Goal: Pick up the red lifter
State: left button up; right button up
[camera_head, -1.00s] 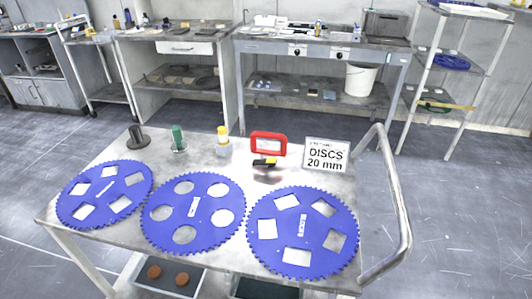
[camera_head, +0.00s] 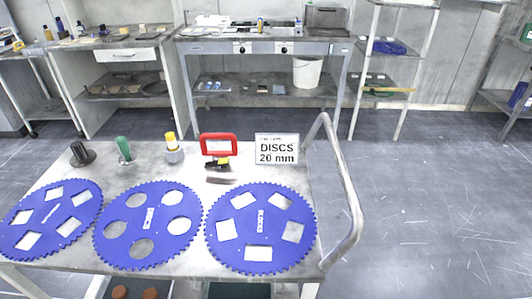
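A red frame-shaped object (camera_head: 203,147) with a pale panel inside stands upright at the back middle of the metal cart; it is the only bright red thing in view, and I take it for the red lifter. A small black and yellow item (camera_head: 217,163) lies just in front of it, and I cannot tell whether the two touch. Neither of my grippers shows in the head view.
Three blue toothed discs (camera_head: 240,256) cover the front of the cart (camera_head: 303,178). A white "DISCS 20 mm" sign (camera_head: 277,149) stands to the right, by a raised handle (camera_head: 345,190). A yellow-topped item (camera_head: 172,148), green item (camera_head: 124,149) and dark spool (camera_head: 81,155) stand to the left.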

aim_at(215, 155)
jog(key=z, duration=2.2)
jog(key=i, duration=1.8)
jog(key=u, duration=2.2)
jog(key=i, duration=3.7)
jog(key=z, duration=3)
jog(key=k, duration=2.05)
jog(key=z, duration=0.1)
